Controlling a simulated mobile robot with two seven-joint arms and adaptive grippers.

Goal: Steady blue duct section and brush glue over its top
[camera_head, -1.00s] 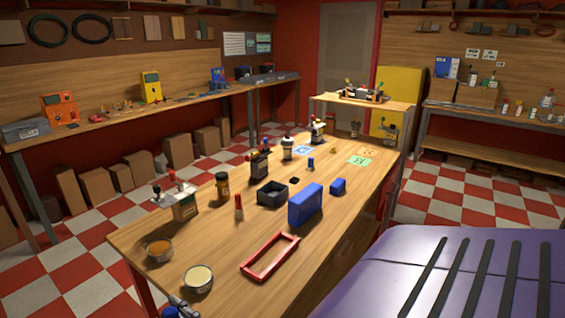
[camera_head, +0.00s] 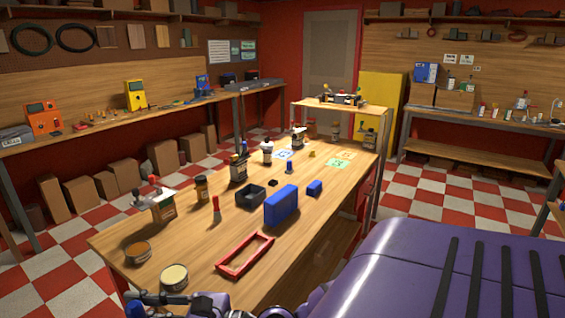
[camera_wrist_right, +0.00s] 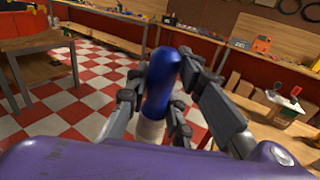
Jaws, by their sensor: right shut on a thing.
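A tall blue block (camera_head: 281,206), which looks like the blue duct section, stands on the wooden table; a smaller blue piece (camera_head: 314,187) lies behind it to the right. Two open round tins stand at the table's near left end, one with cream contents (camera_head: 174,278) and one with orange-brown contents (camera_head: 137,252). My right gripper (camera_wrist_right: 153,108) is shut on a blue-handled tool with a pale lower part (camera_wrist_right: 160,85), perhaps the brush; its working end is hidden. In the head view this gripper (camera_head: 150,299) is at the bottom edge, just nearer than the cream tin.
A red rectangular frame (camera_head: 245,254) lies in front of the blue block. A black open box (camera_head: 250,195), a red-topped marker (camera_head: 216,209) and several bottles stand farther left and back. The table between the cream tin and red frame is clear.

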